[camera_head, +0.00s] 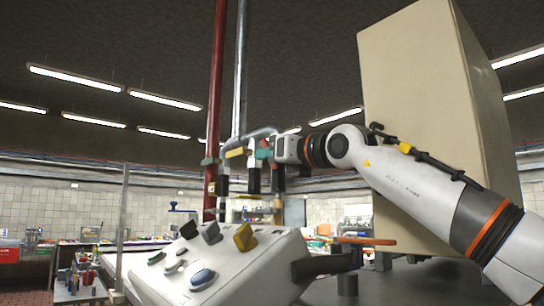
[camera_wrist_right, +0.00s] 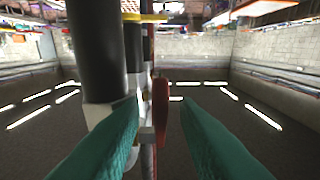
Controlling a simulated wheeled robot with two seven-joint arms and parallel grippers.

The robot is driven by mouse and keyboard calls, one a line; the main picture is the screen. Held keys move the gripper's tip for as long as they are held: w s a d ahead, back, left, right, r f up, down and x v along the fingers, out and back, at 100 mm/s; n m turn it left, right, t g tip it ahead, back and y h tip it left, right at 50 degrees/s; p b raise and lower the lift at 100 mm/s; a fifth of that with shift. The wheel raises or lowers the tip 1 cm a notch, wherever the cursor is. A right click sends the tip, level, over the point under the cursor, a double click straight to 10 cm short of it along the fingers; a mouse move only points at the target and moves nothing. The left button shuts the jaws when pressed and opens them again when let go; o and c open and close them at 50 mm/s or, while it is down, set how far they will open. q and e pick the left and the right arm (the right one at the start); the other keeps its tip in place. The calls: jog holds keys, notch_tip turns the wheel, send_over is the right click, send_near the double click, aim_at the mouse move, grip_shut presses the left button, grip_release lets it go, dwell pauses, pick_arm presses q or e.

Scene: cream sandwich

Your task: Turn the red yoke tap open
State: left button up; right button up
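The red tap handle (camera_wrist_right: 160,103) shows edge-on in the right wrist view, in the gap between my two green fingers. It is close to the fingertips, but I cannot tell whether it is past them. No finger visibly presses on it. My right gripper (camera_wrist_right: 158,112) is open. In the head view my right gripper (camera_head: 263,150) reaches from the right to the pipework, its teal fingertips by the valves. The handle is mostly hidden there, and its turn position is unclear. My left gripper is not in view.
A tall red pipe (camera_head: 214,110) and a grey pipe (camera_head: 240,70) stand beside the valves. A yellow handle (camera_head: 236,153) is left of my right gripper. A white control box (camera_head: 250,270) with levers stands below. A large beige box (camera_head: 425,110) rises behind my right arm.

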jog(key=shift+s+d+f+b, duration=0.25)
jog(key=shift+s+d+b, duration=0.05)
jog(key=shift+s+b, duration=0.1)
jog(key=r+b+v, duration=0.1)
jog(key=b+v, duration=0.4)
jog(key=v, duration=0.5)
jog(key=shift+s+d+f+b, duration=0.3)
jog(key=shift+f+b, duration=0.05)
jog(key=shift+b, duration=0.05)
